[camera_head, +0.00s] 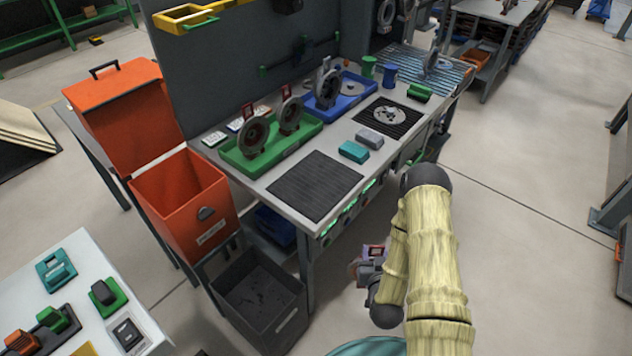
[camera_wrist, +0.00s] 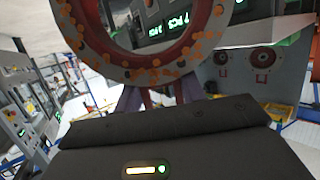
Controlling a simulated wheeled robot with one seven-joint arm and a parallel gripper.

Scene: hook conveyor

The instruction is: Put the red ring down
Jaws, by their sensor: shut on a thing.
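The red ring (camera_wrist: 150,75) fills the top of the wrist view, dull red with orange spots and a wide open centre. My gripper (camera_wrist: 165,98) is shut on the lower part of its rim and holds it up, tilted. In the head view my gripper (camera_head: 370,266) hangs low in front of the bench, beside the bench's front edge and over the floor. Only a small reddish-purple piece shows there; my arm may hide the rest of the ring. I cannot see the fingertips' contact clearly.
An orange bin (camera_head: 180,225) and dark crate (camera_head: 262,300) stand left.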

